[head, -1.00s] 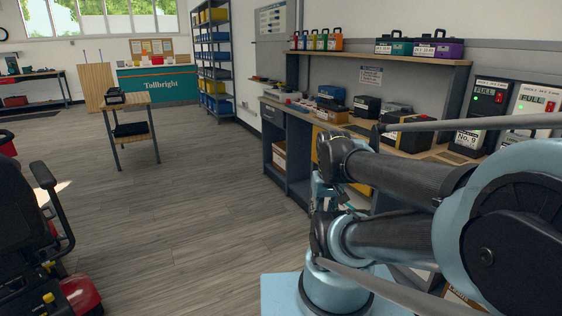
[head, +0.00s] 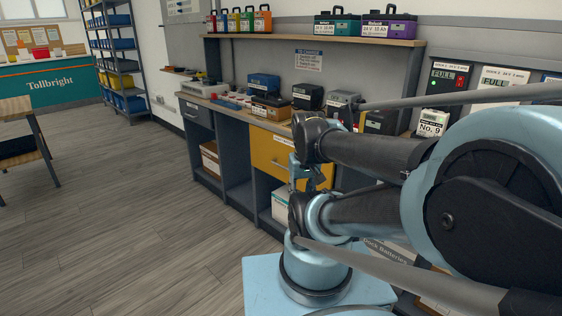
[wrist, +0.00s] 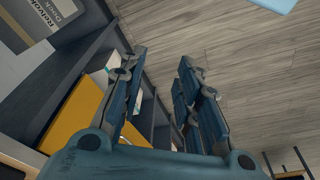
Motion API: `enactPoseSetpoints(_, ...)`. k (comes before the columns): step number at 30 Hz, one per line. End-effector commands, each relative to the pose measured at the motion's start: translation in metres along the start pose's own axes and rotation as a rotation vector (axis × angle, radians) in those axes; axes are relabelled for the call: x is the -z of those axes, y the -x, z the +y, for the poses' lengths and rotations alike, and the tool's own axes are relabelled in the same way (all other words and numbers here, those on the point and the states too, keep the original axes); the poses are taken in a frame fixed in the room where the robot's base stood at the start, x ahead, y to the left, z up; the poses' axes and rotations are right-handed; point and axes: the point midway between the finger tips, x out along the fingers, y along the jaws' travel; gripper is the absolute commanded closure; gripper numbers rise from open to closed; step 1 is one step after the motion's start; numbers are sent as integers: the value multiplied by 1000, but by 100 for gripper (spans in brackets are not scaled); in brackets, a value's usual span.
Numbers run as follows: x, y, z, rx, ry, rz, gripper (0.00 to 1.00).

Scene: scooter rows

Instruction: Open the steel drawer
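A dark steel-grey drawer (head: 196,114) with a small pale handle sits at the left end of the workbench, under the top. It looks shut. My gripper (wrist: 161,62) shows in the wrist view with its two blue fingers spread apart and nothing between them. In the head view my arm crosses the right side and the gripper is mostly hidden by it, in front of the yellow drawer (head: 268,152). The yellow drawer also shows at the left of the wrist view (wrist: 75,122). My gripper is well to the right of the grey drawer.
The bench top (head: 232,106) holds several batteries and chargers. Open shelves with boxes (head: 210,158) lie below. A blue shelf rack (head: 120,68) stands at the back left, and a small wooden table (head: 18,112) at the far left. The floor (head: 130,205) before the bench is clear.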

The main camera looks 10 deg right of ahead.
Motion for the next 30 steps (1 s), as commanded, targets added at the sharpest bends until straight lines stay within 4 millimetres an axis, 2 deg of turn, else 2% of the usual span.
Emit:
enactPoseSetpoints(8,0,0,0,0,0,0,69)
enactPoseSetpoints(10,-6,8,0,-1,4,11,69)
enactPoseSetpoints(14,8,17,1,-6,26,7,69)
enactPoseSetpoints(17,27,28,4,-13,54,2,69)
enactPoseSetpoints(24,87,53,7,-34,149,-14,69)
enactPoseSetpoints(30,141,64,7,-52,228,-29,69)
